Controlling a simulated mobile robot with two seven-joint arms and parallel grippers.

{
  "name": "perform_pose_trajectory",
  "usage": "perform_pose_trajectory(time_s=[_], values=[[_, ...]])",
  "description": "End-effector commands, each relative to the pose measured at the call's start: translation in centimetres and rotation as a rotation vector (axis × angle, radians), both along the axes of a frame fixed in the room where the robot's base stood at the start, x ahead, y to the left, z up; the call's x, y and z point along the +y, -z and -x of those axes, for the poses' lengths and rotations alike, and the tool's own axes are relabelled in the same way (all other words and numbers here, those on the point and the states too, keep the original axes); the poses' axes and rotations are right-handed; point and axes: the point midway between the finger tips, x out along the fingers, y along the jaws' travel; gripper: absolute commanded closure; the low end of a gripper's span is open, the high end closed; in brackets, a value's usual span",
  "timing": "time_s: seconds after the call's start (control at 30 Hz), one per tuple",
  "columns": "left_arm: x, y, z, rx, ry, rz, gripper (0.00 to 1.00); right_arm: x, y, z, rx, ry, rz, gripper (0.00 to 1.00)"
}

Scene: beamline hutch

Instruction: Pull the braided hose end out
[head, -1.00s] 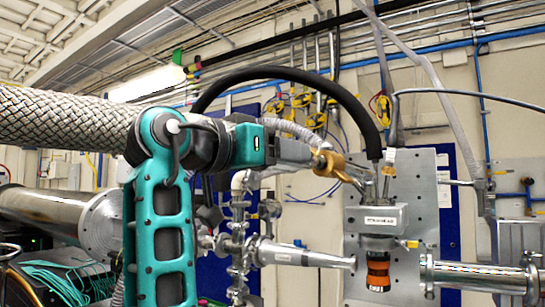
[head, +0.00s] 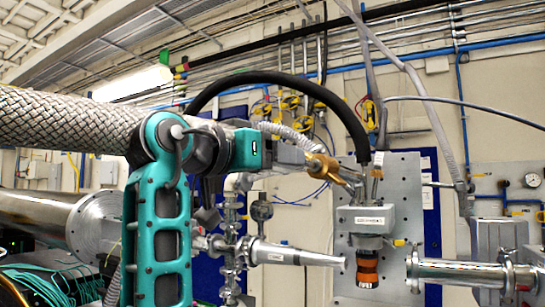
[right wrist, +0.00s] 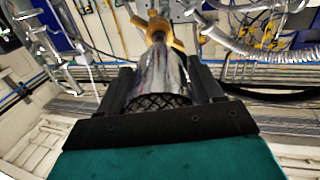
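A thick silver braided hose (head: 60,118) comes in from the left in the head view and passes behind my teal arm. Its smooth silvery end (right wrist: 160,72) points at a brass winged fitting (right wrist: 157,27) and appears to meet it; how deep it sits is hidden. The brass fitting also shows in the head view (head: 323,167), on a slanted tube at the top of a grey instrument head (head: 365,218). My right gripper (right wrist: 160,80) has its dark fingers on both sides of the hose end, closed around it; it also shows in the head view (head: 300,156). My left gripper is not in view.
A black hose (head: 300,80) arches over the gripper to the instrument head. A grey plate (head: 405,190) stands behind. Steel beam pipes (head: 290,256) run below, and a corrugated hose (right wrist: 240,42) lies close to the brass fitting. Open air shows above the arm.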

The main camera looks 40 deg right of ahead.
Motion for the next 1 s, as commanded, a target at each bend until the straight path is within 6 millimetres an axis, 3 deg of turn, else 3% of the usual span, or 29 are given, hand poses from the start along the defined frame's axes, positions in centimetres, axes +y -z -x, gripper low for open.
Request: perform_pose_trajectory(time_s=[0.17,0.47,0.57,1.0], values=[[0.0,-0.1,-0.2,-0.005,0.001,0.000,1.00,0.0,-0.1,0.0,-0.001,0.000,0.002,0.18],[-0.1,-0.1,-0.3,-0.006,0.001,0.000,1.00,0.5,-0.1,0.1,-0.003,-0.002,0.004,0.18],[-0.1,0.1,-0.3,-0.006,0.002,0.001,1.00,1.6,-0.1,0.2,-0.003,-0.005,0.004,0.18],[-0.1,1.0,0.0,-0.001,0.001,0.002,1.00,10.5,-0.1,1.7,-0.003,0.001,0.006,0.18]])
